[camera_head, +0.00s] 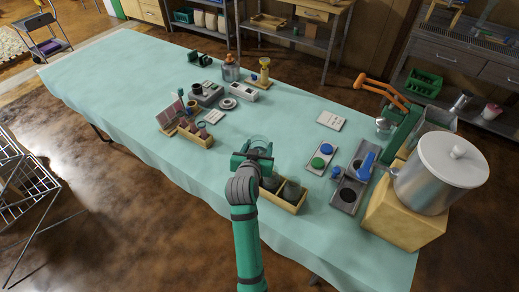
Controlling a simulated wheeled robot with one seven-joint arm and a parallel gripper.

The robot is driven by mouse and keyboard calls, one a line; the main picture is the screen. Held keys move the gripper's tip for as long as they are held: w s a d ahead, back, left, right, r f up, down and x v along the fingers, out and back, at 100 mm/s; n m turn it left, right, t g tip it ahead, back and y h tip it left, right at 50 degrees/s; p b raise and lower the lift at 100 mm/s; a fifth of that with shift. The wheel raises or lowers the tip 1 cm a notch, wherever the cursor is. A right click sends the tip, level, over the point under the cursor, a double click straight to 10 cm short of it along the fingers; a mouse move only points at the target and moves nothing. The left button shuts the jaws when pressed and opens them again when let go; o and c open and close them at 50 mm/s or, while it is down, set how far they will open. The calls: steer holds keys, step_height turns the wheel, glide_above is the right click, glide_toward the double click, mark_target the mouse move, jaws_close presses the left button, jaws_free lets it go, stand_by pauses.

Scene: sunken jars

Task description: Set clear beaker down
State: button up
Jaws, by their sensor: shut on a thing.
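My gripper (258,157) is over the front part of the cloth-covered table (280,112), at the end of my green and grey arm. It is shut on a clear beaker (260,142), whose rounded top edge shows just beyond the jaws. My gripper hides most of the beaker, so I cannot tell whether its base touches the table. A wooden box (286,204) with dark jars in it stands just to the right of and nearer than my gripper.
A plate with blue and green round caps (321,160) lies to the right. Beyond it are grey plates with a blue part (365,165) and a large steel pot (441,172) on a wooden block. Small racks (195,134) stand to the left. The cloth beyond my gripper is mostly clear.

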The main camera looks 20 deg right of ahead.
steer(key=shift+d+f, duration=0.1)
steer(key=shift+f, duration=0.6)
steer(key=shift+f, duration=0.6)
steer(key=o, duration=1.1)
steer(key=shift+o, duration=0.2)
